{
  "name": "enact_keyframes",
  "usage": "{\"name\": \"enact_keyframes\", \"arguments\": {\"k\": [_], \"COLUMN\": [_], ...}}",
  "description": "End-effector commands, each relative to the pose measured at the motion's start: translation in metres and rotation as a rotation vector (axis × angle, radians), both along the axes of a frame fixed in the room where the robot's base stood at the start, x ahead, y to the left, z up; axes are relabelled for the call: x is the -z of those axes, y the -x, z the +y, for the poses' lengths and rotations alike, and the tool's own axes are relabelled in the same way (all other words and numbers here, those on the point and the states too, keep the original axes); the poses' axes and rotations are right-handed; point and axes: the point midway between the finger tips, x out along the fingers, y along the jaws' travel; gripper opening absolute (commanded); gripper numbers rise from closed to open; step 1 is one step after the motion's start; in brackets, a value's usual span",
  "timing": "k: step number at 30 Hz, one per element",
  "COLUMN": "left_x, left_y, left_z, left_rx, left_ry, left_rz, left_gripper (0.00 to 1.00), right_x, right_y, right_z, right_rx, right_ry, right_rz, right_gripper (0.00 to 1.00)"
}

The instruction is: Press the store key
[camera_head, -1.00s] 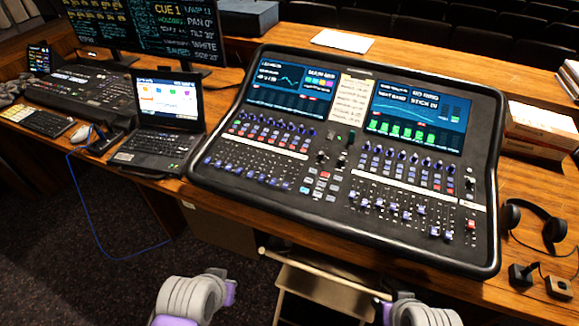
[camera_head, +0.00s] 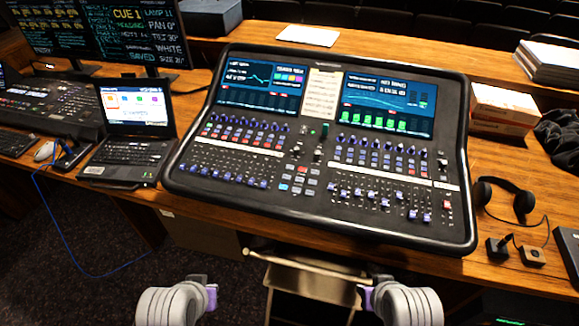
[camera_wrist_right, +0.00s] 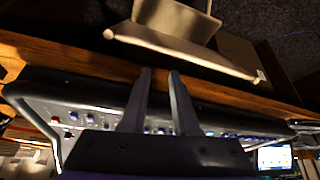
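The mixing desk (camera_head: 330,211) stands on the wooden table in the middle of the head view, with two lit screens, rows of faders and a central block of small keys (camera_head: 301,180). One key there is lit light blue and another is red. The key labels are too small to read, so I cannot tell which is the store key. My right gripper (camera_wrist_right: 160,72) shows in the right wrist view, its two fingers apart with nothing between them, near the desk's front side. In the head view only parts of my arms show at the bottom, apart from the desk.
A laptop (camera_head: 132,146) stands left of the desk, with monitors behind it. A pale stool or chair (camera_head: 305,277) stands below the table's front edge. A blue cable hangs at the left.

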Motion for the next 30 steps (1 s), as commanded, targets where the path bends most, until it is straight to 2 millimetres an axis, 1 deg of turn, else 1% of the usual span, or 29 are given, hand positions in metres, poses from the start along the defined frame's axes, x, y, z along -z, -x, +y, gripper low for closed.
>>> {"name": "enact_keyframes", "arguments": {"k": [1, 4, 30], "left_x": [0.0, 0.0, 0.0], "left_y": [0.0, 0.0, 0.0], "left_z": [0.0, 0.0, 0.0], "left_rx": [0.0, 0.0, 0.0], "left_ry": [0.0, 0.0, 0.0], "left_rz": [0.0, 0.0, 0.0], "left_gripper": [0.0, 0.0, 0.0], "right_x": [0.0, 0.0, 0.0], "right_y": [0.0, 0.0, 0.0], "right_z": [0.0, 0.0, 0.0], "right_rx": [0.0, 0.0, 0.0], "right_ry": [0.0, 0.0, 0.0], "right_rz": [0.0, 0.0, 0.0], "right_gripper": [0.18, 0.0, 0.0]}}
